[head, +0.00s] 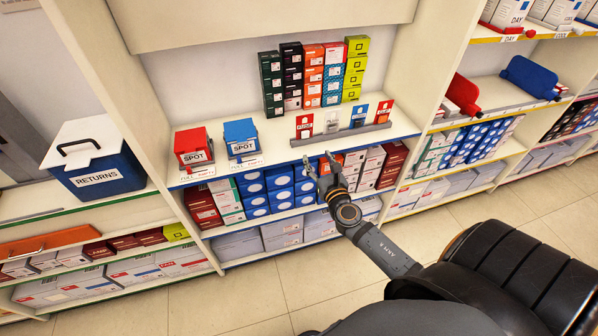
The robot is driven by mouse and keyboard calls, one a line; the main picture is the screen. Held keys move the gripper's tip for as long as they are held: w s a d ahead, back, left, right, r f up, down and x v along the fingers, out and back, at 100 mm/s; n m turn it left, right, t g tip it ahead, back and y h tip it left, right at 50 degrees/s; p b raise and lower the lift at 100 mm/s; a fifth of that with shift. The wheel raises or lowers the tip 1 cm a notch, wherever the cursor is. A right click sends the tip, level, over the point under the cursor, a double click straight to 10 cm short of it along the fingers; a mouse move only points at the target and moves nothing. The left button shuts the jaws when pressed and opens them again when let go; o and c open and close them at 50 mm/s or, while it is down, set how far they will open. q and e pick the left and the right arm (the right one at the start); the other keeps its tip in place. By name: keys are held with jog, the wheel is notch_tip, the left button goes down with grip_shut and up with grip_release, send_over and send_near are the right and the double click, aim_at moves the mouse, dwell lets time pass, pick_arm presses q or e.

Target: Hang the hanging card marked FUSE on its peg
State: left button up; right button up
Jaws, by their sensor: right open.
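Several small cards stand in a row on the shelf along a grey rail (345,135): a red card (304,126), a whitish card (333,122), a blue card (359,114) and a red-orange card (383,111). Their print is too small to read, so I cannot tell which is marked FUSE. I cannot make out a peg. My right gripper (319,163) is open and empty, in front of the shelf edge and below the cards, apart from them. My left gripper is out of view.
A red box (193,147) and a blue box (241,138) marked SPOT stand left of the cards. Stacked coloured boxes (313,76) stand behind. A RETURNS bin (97,172) is at left. Shelf uprights flank the bay. Bare shelf shows between the SPOT boxes and the cards.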

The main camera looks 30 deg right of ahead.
aim_at(306, 136)
jog(key=x, duration=1.2)
jog(key=shift+w+r+b, duration=0.15)
jog(key=shift+w+b, duration=0.05)
jog(key=shift+b, duration=0.1)
jog(key=c, duration=0.4)
notch_tip(306, 136, up, 5)
jog(key=p, duration=0.4)
jog(key=shift+p, duration=0.35)
jog(key=shift+s+f, duration=0.1)
jog(key=shift+f, duration=0.15)
jog(key=shift+s+a, duration=0.1)
jog(key=shift+s, duration=0.2)
jog(key=r+p+v, duration=0.1)
jog(key=p+v, duration=0.1)
jog(key=v, duration=0.7)
jog(key=shift+s+r, duration=0.15)
